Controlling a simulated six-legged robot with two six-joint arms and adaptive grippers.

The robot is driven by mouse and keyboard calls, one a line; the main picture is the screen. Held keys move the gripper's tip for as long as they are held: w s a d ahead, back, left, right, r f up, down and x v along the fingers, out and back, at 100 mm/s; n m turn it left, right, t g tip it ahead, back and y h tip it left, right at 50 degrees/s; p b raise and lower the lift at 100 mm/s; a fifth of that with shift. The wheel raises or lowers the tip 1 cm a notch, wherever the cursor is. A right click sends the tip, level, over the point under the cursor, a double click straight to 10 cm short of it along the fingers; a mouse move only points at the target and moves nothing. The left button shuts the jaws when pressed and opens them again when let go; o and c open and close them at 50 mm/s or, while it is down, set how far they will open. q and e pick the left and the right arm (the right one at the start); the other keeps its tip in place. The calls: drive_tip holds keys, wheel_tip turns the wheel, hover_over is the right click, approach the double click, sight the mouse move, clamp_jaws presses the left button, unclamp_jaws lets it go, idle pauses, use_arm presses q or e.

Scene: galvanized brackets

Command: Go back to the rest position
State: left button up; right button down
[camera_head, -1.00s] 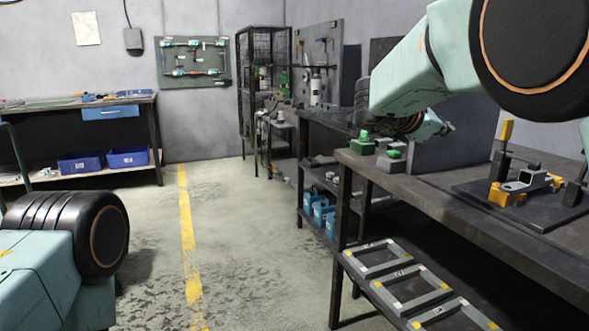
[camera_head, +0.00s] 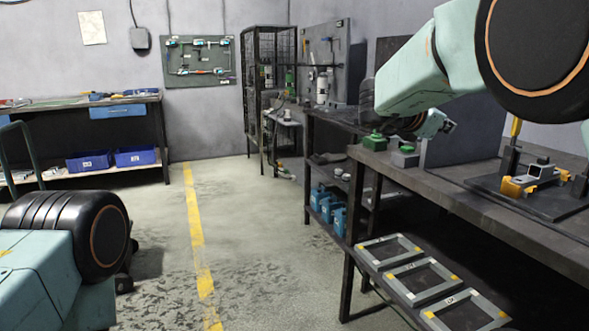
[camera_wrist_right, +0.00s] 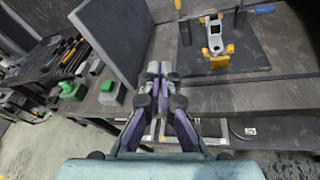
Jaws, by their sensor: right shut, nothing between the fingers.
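My right gripper (camera_head: 440,126) shows small beyond my right arm, partly hidden by it, above the near end of the right workbench. In the right wrist view its fingers (camera_wrist_right: 160,72) are together with nothing between them. They are over the bench, between a dark upright panel (camera_wrist_right: 110,40) and a fixture. A grey bracket with yellow clamps (camera_head: 533,177) sits on that fixture; it also shows in the right wrist view (camera_wrist_right: 218,40). My left arm shows at the lower left of the head view, but its gripper is out of sight.
The right workbench (camera_head: 440,185) has green-topped blocks (camera_head: 375,141) near its corner. Grey frames (camera_head: 420,278) lie on a lower shelf. A second bench (camera_head: 60,105) with blue bins (camera_head: 135,156) stands at the far left. The floor around the yellow line (camera_head: 195,222) is clear.

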wheel_tip(320, 180, down, 18)
drive_tip(key=s+n+t+y+p, duration=0.2)
drive_tip(key=n+t+y, duration=0.2)
drive_tip(key=n, duration=2.6)
drive_tip(key=s+a+f+n+g+y+p, duration=0.1)
drive_tip(key=s+a+f+n+g+y, duration=0.15)
drive_tip(key=s+f+n, duration=0.8)
drive_tip(key=s+a+f+n+g+y+p, duration=0.25)
drive_tip(key=s+f+n+g+y, duration=0.2)
drive_tip(key=s+f+n, duration=0.8)
use_arm(q)
wheel_tip(320, 180, up, 8)
drive_tip(key=p, duration=0.2)
drive_tip(key=shift+d+p, duration=0.15)
drive_tip(key=shift+p, duration=0.15)
drive_tip(key=shift+w, duration=0.15)
drive_tip(key=shift+c, duration=1.3)
use_arm(e)
drive_tip(key=s+f+m+g, duration=0.1)
drive_tip(key=s+g, duration=0.1)
drive_tip(key=s, duration=0.6)
drive_tip(key=s+a+f+g, duration=0.1)
drive_tip(key=s, duration=0.8)
drive_tip(key=s+a+f+m+g+y, duration=0.1)
drive_tip(key=s+g, duration=0.1)
drive_tip(key=s, duration=0.6)
drive_tip(key=shift+s+a+f+m+g, duration=0.25)
drive_tip(key=shift+s+f+m+g, duration=0.05)
drive_tip(key=shift+s+f, duration=0.05)
